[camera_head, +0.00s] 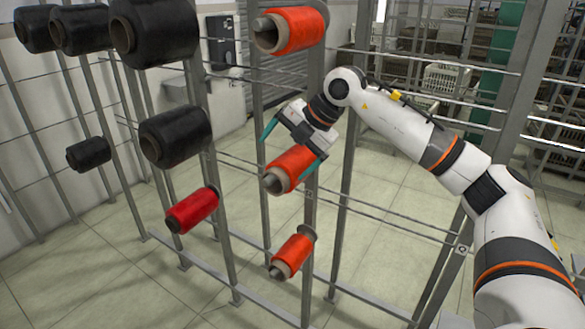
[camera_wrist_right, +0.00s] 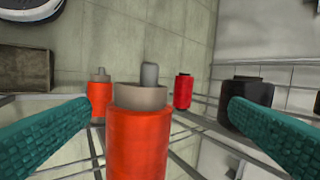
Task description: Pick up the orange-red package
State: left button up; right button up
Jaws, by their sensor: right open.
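Several orange-red bobbin packages with grey-brown cores hang on the metal rack. One orange-red package (camera_head: 288,167) is at mid-height in the head view, with another above it (camera_head: 299,29) and another below it (camera_head: 294,252). My right gripper (camera_head: 284,158) is open at the mid-height package, its teal fingers on either side. In the right wrist view this package (camera_wrist_right: 138,145) stands large between the two fingers (camera_wrist_right: 158,106), with visible gaps on both sides. The lower package (camera_wrist_right: 99,94) shows beyond it. My left gripper is out of view.
A red package (camera_head: 192,210) hangs on the rack to the left. Several black packages hang further left, one of them at mid-height (camera_head: 175,136). Metal rack posts (camera_head: 345,165) and thin rails surround my right arm. Pale floor tiles show below.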

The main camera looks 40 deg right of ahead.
aim_at(294, 163)
jog(key=s+d+m+h, duration=0.1)
jog(key=d+h, duration=0.1)
jog(key=d, duration=0.2)
jog(key=shift+m, duration=0.3)
jog(key=p+x, duration=0.1)
jog(key=x, duration=0.4)
jog(key=shift+w+d, duration=0.1)
jog(key=shift+w, duration=0.05)
jog(key=p+x, duration=0.2)
jog(key=x, duration=0.2)
jog(key=shift+w+a+f, duration=0.2)
jog(key=shift+a+f, duration=0.05)
jog(key=shift+f, duration=0.05)
jog(key=shift+w+f, duration=0.2)
jog(key=shift+f, duration=0.2)
jog(key=c, duration=1.1)
